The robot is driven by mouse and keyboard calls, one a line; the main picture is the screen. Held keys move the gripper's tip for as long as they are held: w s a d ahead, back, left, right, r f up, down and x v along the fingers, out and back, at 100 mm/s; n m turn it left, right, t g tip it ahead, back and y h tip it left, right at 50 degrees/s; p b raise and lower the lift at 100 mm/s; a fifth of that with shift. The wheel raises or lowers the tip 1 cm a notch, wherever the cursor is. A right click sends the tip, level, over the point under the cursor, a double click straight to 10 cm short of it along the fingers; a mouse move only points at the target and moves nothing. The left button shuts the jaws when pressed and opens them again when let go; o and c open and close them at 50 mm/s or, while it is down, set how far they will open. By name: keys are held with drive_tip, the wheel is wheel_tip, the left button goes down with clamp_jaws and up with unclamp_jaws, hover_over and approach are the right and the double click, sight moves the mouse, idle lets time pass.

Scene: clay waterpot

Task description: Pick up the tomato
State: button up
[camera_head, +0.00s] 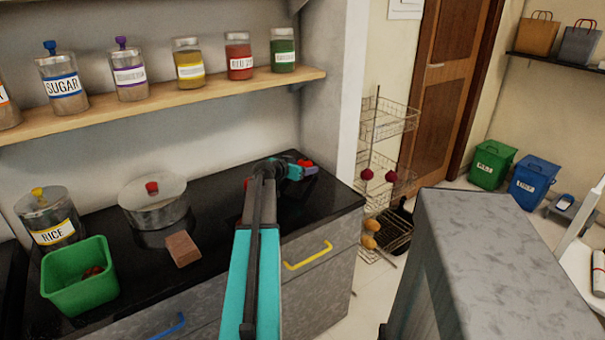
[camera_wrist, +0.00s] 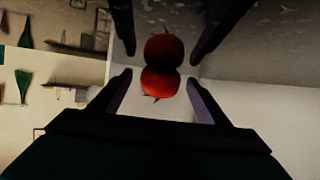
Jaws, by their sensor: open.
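The tomato (camera_head: 305,162) shows as a small red shape on the black countertop (camera_head: 325,196), near its right back corner. My gripper (camera_head: 303,168) is at it and partly hides it. In the wrist view the red tomato (camera_wrist: 160,83) lies between the two open fingers of my gripper (camera_wrist: 160,76), with a gap on each side. A second red shape and dark fingers above look like their mirror image in the glossy surface. I cannot tell the exact height of the fingers over the counter.
A glass pot (camera_head: 153,205), a brown block (camera_head: 182,249), a rice jar (camera_head: 50,218) and a green bin (camera_head: 80,290) with something red inside stand on the left. A wooden shelf (camera_head: 180,103) with jars runs above. A wire rack (camera_head: 385,170) stands right of the counter.

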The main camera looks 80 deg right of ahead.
drive_tip(key=shift+d, duration=0.15)
idle(0.4)
drive_tip(key=c, duration=1.2)
